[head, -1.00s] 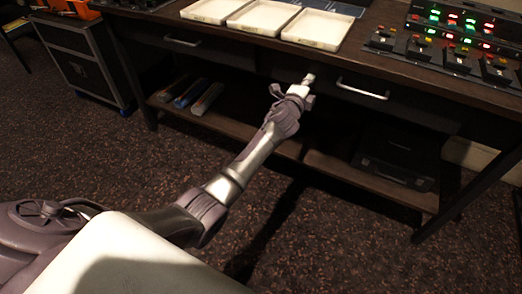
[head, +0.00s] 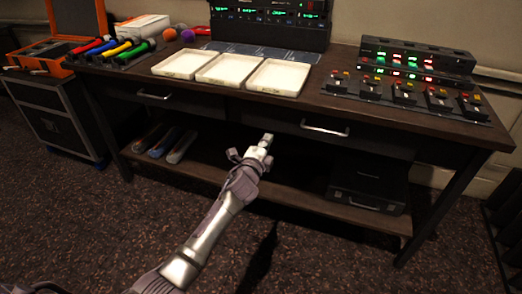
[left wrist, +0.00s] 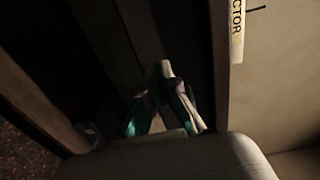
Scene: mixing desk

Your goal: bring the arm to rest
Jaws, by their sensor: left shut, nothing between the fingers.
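My left arm reaches in from the lower left of the head view. Its gripper (head: 266,141) is shut and empty, in front of the desk's front edge, near the drawers. In the left wrist view the fingers (left wrist: 165,72) are together with nothing between them. That view is dark, with a pale panel carrying printed letters at the right. My right gripper is not in view.
The desk (head: 330,112) holds three white trays (head: 222,70), coloured-handled tools (head: 115,50), a lit console (head: 415,62) and a row of switch units (head: 404,92). A drawer handle (head: 325,129) sticks out near my gripper. A black case (head: 368,185) lies on the lower shelf. Open floor lies in front.

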